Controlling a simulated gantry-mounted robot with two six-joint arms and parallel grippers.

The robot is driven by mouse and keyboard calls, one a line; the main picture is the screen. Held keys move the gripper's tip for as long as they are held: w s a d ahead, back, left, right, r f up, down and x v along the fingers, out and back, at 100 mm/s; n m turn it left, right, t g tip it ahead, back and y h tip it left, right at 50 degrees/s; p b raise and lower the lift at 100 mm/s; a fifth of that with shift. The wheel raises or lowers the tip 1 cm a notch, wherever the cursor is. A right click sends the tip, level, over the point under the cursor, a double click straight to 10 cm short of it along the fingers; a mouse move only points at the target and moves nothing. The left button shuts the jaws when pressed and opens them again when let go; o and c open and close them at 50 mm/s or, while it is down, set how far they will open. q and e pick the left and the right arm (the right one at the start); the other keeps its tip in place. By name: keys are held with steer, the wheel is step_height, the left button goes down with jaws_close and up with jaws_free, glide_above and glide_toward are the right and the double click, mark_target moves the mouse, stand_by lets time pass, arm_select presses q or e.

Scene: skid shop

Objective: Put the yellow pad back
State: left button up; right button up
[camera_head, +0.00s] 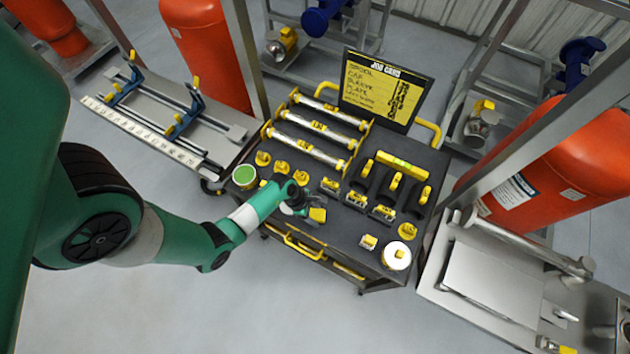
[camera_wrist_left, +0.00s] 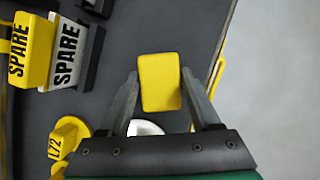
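The yellow pad (camera_head: 318,214) is a small rounded block at the tip of my left gripper (camera_head: 305,208), over the near edge of the dark cart top. In the left wrist view the pad (camera_wrist_left: 160,82) fills the space between the two fingers of my left gripper (camera_wrist_left: 160,76), with a finger against each side. The pad's underside is hidden, so its height above the cart top is unclear. A white rounded piece (camera_wrist_left: 146,128) shows just behind the pad. My right gripper is in neither view.
The cart top (camera_head: 345,232) carries labelled yellow-and-grey blocks (camera_head: 356,200), several yellow knobs (camera_head: 282,168), a green-topped tin (camera_head: 245,177) and a white round container (camera_head: 396,256). A job card board (camera_head: 385,90) stands behind. Side benches (camera_head: 500,280) flank the cart.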

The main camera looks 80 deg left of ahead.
arm_select(q)
steer(key=o, duration=0.3)
steer(key=shift+r, duration=0.15)
steer(key=p+v, duration=0.5)
steer(key=v, duration=0.7)
